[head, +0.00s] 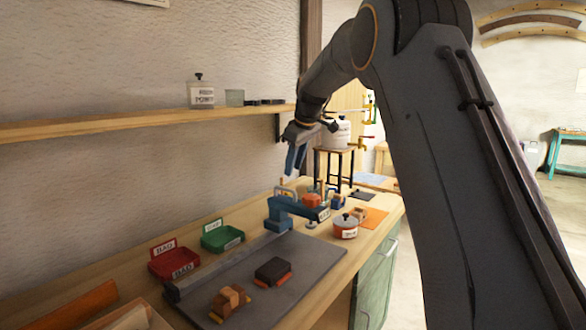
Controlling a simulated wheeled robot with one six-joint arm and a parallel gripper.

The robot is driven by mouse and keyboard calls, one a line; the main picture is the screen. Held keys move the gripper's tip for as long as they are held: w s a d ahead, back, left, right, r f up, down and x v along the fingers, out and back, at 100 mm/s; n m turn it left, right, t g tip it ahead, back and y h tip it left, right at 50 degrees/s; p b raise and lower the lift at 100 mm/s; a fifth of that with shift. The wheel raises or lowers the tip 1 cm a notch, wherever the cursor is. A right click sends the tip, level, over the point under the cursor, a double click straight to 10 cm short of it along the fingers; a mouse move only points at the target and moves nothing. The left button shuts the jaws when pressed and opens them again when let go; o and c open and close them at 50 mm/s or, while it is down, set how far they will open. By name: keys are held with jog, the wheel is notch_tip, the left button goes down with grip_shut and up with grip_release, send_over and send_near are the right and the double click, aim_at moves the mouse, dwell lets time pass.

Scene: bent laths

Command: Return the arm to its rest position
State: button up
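My arm comes in from the right side of the head view, large and dark grey. It reaches up, bends near the top and slopes down to the left. My gripper (293,172) hangs at its end, fingers pointing down, above the back part of the workbench (345,262) and in front of the wall. It touches nothing that I can see. The fingers are small and seen nearly edge-on, so I cannot tell whether they are open or shut. I make out nothing held between them.
A wall shelf (150,121) ends just left of my gripper. A blue clamp-like tool (290,210) stands on the bench below. A red tray (173,263), a green tray (222,237), a lidded pot (345,228) and wooden blocks (229,300) are on the bench. Open floor lies right.

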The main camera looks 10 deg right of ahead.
jog(key=s+f+m+g, duration=0.1)
jog(key=s+f+m, duration=0.2)
jog(key=s+f, duration=0.4)
jog(key=s+f+m+g+h, duration=0.1)
jog(key=s+f, duration=0.7)
jog(key=s, duration=1.5)
jog(key=s+f+m+g, duration=0.2)
jog(key=s+f+m, duration=0.2)
jog(key=s+f, duration=0.4)
jog(key=s, duration=0.7)
jog(key=shift+s+m, duration=0.25)
jog(key=shift+m, duration=0.05)
